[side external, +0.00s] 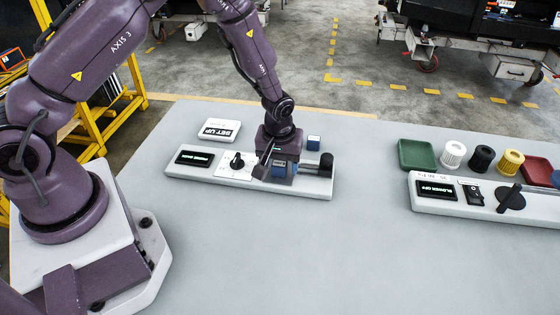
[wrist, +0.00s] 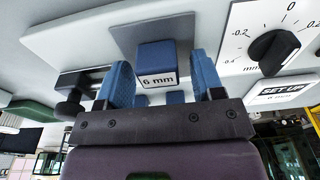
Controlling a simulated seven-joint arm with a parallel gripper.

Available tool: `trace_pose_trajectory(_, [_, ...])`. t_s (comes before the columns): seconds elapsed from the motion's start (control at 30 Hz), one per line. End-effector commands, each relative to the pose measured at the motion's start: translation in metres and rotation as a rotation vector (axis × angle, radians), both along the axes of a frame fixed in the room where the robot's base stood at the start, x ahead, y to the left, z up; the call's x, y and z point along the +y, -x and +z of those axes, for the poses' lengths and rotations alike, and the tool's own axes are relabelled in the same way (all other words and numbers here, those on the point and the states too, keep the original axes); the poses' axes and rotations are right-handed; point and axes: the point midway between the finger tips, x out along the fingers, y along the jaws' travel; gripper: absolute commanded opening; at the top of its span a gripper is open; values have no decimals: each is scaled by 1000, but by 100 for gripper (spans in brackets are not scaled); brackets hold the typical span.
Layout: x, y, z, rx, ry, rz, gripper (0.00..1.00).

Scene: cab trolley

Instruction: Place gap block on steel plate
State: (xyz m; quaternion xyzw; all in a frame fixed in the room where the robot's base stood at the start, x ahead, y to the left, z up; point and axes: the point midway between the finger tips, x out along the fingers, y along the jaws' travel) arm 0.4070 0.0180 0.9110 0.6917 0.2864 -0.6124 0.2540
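A blue gap block (wrist: 156,58) with a white "6 mm" label sits at the grey steel plate (wrist: 124,38) in the wrist view. My gripper (wrist: 163,78) has its two blue fingers on either side of this block, with a narrow gap showing on each side, so it looks open. In the side view my gripper (side external: 279,163) points down over the plate on the white fixture (side external: 322,186), hiding much of the block and plate. Whether the block's underside rests flat on the plate is hidden.
Another small blue block (side external: 313,142) stands behind the fixture. The fixture carries a black dial (side external: 237,161), a display (side external: 194,157) and a black knob (side external: 326,160). A "SET UP" box (side external: 219,130) lies behind. A second panel (side external: 440,204) with spools and trays is right. The front table is clear.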

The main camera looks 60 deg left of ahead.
Motion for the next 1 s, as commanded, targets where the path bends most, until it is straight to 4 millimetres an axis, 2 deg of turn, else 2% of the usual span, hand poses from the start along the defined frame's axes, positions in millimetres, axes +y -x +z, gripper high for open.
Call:
trace_pose_trajectory(0.27, [0, 0, 7, -1, 0, 0, 61])
trace_pose_trajectory(0.37, [-2, 0, 20, -4, 0, -1, 61])
trace_pose_trajectory(0.73, [-8, 8, 97, -4, 1, -1, 61])
trace_pose_trajectory(0.9, [-10, 9, 117, -3, 0, 0, 61])
trace_pose_trajectory(1.0, [-10, 10, 122, 0, 0, 0, 61])
